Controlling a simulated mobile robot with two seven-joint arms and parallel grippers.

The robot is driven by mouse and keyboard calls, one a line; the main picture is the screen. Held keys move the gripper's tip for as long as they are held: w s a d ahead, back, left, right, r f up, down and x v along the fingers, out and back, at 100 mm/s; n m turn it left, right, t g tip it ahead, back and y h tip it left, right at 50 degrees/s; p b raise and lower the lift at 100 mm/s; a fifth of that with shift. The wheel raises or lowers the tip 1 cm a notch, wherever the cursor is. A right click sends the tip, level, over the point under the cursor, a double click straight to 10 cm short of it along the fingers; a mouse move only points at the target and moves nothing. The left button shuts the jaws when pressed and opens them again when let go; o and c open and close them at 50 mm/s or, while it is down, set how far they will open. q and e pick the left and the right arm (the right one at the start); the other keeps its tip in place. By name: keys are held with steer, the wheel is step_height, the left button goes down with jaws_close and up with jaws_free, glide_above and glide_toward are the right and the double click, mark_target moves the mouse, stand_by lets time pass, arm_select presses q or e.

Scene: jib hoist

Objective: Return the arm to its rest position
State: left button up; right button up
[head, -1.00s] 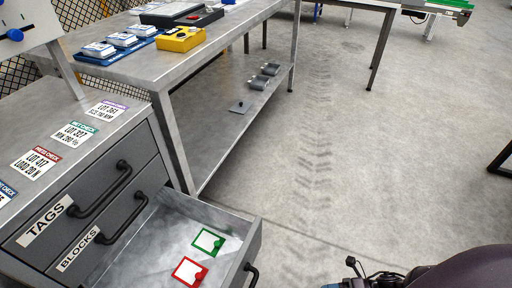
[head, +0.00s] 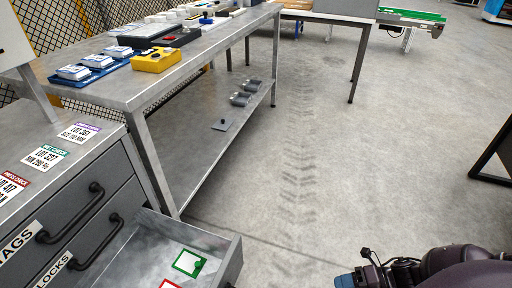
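Part of one of my arms (head: 455,265), dark purple and black with a blue piece, shows at the bottom right edge. Its gripper fingers cannot be made out, and it touches nothing that I can see. No arm comes in from the left. The grey drawer cabinet (head: 105,175) stands at the lower left with its lowest visible drawer (head: 225,262) pulled out. In that drawer lie a green-framed tag (head: 189,262) and, cut off by the bottom edge, a red-framed tag (head: 169,284).
A steel workbench (head: 110,92) carries a blue tray (head: 88,73) of white packs, a yellow box (head: 155,60) and a black case. Grey parts (head: 240,98) lie on its lower shelf. The floor (head: 330,180) right of the bench is clear. A dark frame (head: 492,160) stands at the right edge.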

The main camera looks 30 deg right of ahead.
steer(key=s+r+m+h, duration=0.4)
steer(key=r+m+h, duration=0.5)
steer(key=r+m, duration=0.55)
steer(key=a+f+m+t+h, duration=0.2)
steer(key=a+f+m, duration=0.1)
steer(key=a+m, duration=0.8)
arm_select(q)
step_height(320, 180, up, 10)
steer(key=n+t+p, duration=0.1)
steer(key=p, duration=1.2)
steer(key=shift+a, duration=0.25)
arm_select(e)
step_height(320, 180, up, 10)
steer(key=m+t, duration=0.1)
steer(key=shift+w+d+t, duration=0.3)
